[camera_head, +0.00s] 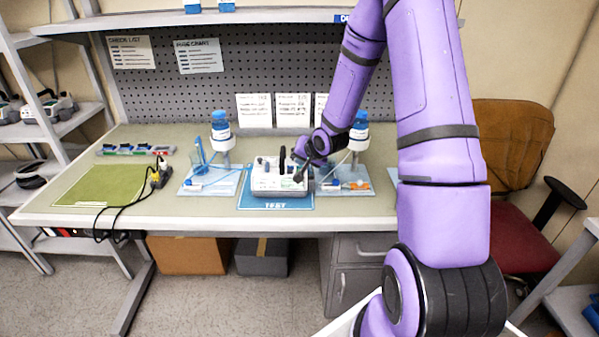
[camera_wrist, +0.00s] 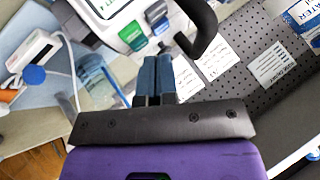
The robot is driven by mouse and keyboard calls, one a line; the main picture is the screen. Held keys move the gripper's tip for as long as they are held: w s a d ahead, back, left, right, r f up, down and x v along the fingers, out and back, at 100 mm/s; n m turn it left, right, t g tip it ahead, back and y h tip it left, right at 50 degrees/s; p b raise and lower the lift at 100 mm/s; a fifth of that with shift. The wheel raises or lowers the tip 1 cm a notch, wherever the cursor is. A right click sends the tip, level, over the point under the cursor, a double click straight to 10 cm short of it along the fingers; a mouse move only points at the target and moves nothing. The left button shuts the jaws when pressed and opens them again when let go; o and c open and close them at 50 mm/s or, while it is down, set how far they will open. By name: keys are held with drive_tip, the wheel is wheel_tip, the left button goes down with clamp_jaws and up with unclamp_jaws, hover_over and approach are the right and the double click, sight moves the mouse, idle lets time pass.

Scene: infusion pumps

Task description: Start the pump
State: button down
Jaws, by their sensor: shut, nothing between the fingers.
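The infusion pump (camera_head: 280,178) is a white and grey box with a black handle, standing on the blue TEST mat (camera_head: 262,203) in the middle of the bench. In the wrist view the pump (camera_wrist: 95,22) fills the top, with its screen edge, a green button (camera_wrist: 132,35) and a blue button (camera_wrist: 160,22). My gripper (camera_head: 300,177) is at the pump's right front. Its blue fingers (camera_wrist: 157,62) are shut together and empty, with their tips close below the buttons. I cannot tell whether they touch the pump.
A green mat (camera_head: 100,186) and a yellow plug with black cable (camera_head: 159,175) lie to the left. A pegboard (camera_head: 230,85) closes off the back.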

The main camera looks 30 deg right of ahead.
drive_tip(key=shift+r, duration=2.25)
drive_tip(key=shift+r, duration=0.1)
drive_tip(key=s+a+r+n+g+h, duration=0.15)
drive_tip(key=s+a+r, duration=0.25)
drive_tip(key=s+r, duration=0.4)
drive_tip(key=s+a+r+n+g+h, duration=0.1)
drive_tip(key=s+a+r+n, duration=0.3)
drive_tip(key=r, duration=0.7)
drive_tip(key=s+a+r+n, duration=0.1)
drive_tip(key=s+a+r, duration=0.1)
drive_tip(key=s, duration=0.5)
drive_tip(key=s+a+r+n+g+y, duration=0.1)
drive_tip(key=s+a+r, duration=0.1)
drive_tip(key=s, duration=0.6)
drive_tip(key=s+a+r+n+y, duration=0.1)
drive_tip(key=s+a+r, duration=0.1)
drive_tip(key=s+a, duration=0.2)
drive_tip(key=s, duration=0.3)
drive_tip(key=shift+s+r, duration=0.15)
drive_tip(key=shift+r, duration=0.15)
drive_tip(key=shift+g, duration=0.25)
